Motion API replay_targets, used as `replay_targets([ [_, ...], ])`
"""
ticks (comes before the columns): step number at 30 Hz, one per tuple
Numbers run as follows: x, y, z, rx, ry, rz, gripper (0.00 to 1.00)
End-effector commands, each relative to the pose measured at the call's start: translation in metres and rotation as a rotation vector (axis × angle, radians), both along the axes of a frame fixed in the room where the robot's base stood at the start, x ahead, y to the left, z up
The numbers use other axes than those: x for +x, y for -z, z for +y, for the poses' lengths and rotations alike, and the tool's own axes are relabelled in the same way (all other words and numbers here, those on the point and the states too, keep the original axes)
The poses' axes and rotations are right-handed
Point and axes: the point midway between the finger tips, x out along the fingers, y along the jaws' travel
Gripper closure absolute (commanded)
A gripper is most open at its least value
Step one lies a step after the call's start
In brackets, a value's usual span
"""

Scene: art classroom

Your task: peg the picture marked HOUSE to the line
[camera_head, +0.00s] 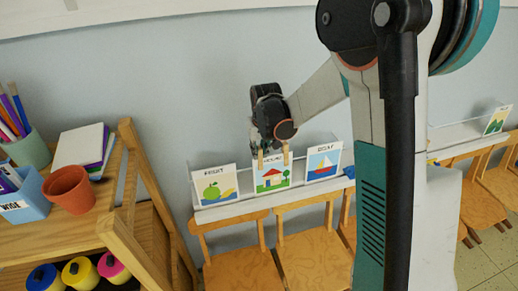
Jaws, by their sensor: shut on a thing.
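The picture marked HOUSE (271,178) is a white card with a red-roofed house and a green tree, upright at the ledge (230,211) between two other cards. My gripper (273,150) is directly above it, pointing down, and is shut at the card's top edge. Two tan, peg-like pieces (261,159) show at the top of the card, one at each side, partly covering its word. The gripper's fingertips are hard to make out. I cannot tell whether the card's bottom touches the ledge. No line is in view.
The FRUIT card (213,186) and BOAT card (323,162) stand close on either side. Wooden chairs (314,255) are below the ledge. A wooden shelf (125,205) with a terracotta pot (70,189), books and paint jars is at left. My arm hides the right middle.

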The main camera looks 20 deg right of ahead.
Motion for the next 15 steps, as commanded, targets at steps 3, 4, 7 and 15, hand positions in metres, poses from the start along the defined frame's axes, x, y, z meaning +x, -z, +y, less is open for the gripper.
replay_targets([
  [3,-0.0001,-0.0002,0.0,0.0,0.0,0.0,0.99],
  [4,-0.0001,-0.0002,0.0,0.0,0.0,0.0,0.99],
  [7,0.0,-0.0002,0.0,0.0,0.0,0.0,0.99],
  [15,0.0,-0.0002,0.0,0.0,0.0,0.0,0.62],
])
